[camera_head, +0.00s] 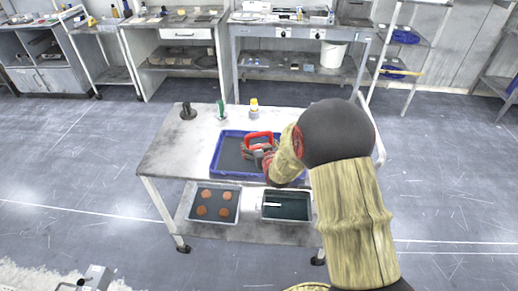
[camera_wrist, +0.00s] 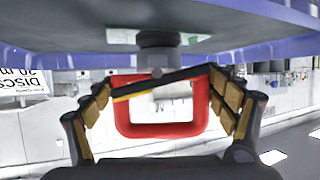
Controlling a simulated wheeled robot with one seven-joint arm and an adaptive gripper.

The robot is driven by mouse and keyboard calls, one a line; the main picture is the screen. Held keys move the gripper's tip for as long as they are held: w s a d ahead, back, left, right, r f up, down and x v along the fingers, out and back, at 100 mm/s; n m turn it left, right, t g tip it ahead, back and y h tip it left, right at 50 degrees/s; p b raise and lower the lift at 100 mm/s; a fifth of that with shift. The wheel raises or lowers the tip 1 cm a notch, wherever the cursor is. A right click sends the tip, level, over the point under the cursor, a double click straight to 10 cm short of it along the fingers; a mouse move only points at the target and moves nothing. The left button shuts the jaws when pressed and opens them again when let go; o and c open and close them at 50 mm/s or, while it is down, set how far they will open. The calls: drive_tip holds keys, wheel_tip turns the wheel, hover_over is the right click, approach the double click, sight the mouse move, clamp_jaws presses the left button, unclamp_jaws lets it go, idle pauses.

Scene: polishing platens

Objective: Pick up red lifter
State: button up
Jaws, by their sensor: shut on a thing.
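The red lifter (camera_head: 263,135) has a red loop handle and stands over the blue tray (camera_head: 216,170) on the cart top. In the wrist view its red frame (camera_wrist: 160,131) sits between my fingers, with a grey round stem beyond it against the tray side. My gripper (camera_head: 262,153) is closed around the lifter; its tan-padded fingers also show on both sides of it in the wrist view (camera_wrist: 162,88). My arm covers the right part of the tray. I cannot tell whether the lifter's underside touches the tray.
On the cart top (camera_head: 175,150) stand a dark spindle-like piece (camera_head: 188,112), a green bottle (camera_head: 221,110) and a yellow-capped white bottle (camera_head: 254,109). The lower shelf holds a tray of several brown discs (camera_head: 216,188) and a dark green tray (camera_head: 287,218). Benches line the back wall.

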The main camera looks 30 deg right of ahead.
drive_tip(key=shift+w+r, duration=0.1)
drive_tip(key=shift+r, duration=0.15)
